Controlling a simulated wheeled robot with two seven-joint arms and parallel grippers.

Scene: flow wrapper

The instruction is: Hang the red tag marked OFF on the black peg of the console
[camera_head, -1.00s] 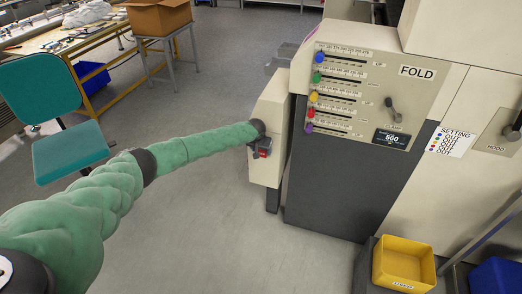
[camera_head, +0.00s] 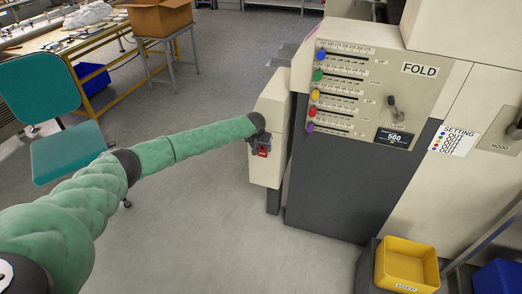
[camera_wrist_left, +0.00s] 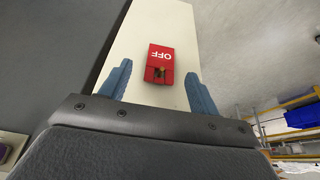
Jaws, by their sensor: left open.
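The red tag (camera_wrist_left: 161,58) marked OFF is against the cream face of the narrow cabinet at the console's left side; its lettering is upside down in the wrist view. A small dark and brass-coloured spot shows on the tag's near part; I cannot tell whether this is the black peg. In the head view the tag (camera_head: 263,152) shows as a small red patch just below my left gripper (camera_head: 260,140). My left gripper (camera_wrist_left: 159,70) is open, one blue finger on each side of the tag, with gaps. My right gripper is not in view.
The console's FOLD panel (camera_head: 420,69) with coloured knobs stands right of the cream cabinet (camera_head: 266,174). A yellow bin (camera_head: 407,264) stands at the lower right. A teal chair (camera_head: 66,155) is at the left. The floor (camera_head: 190,230) between is clear.

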